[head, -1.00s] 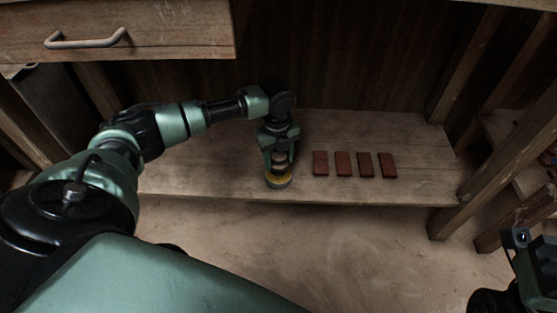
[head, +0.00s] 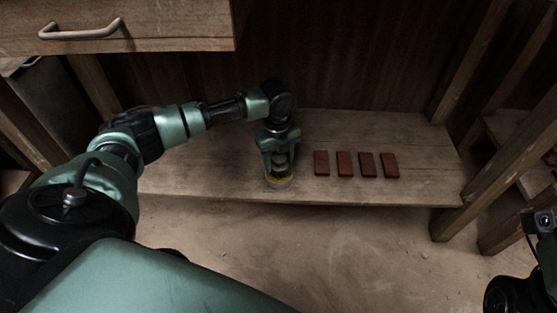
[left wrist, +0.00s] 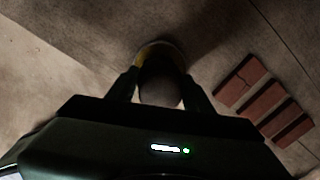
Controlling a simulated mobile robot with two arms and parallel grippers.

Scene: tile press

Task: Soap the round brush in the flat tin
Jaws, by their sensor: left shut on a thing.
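My left gripper (head: 280,162) points down over the shelf and is shut on the round brush (head: 280,167). The brush is upright between the fingers, and in the left wrist view it shows as a dark round shape (left wrist: 160,85). The flat tin (head: 278,184), with yellow inside, stands directly under the brush near the shelf's front edge. Its yellow rim area also shows in the left wrist view (left wrist: 160,45), mostly covered by the brush. I cannot tell whether the bristles touch the soap. My right arm shows at the right edge; its fingertips are not visible.
Several red-brown tiles (head: 345,163) lie in a row to the right of the tin on the wooden shelf (head: 215,165). A drawer with a handle (head: 80,30) overhangs at upper left. Wooden posts stand at the right. The shelf left of the tin is clear.

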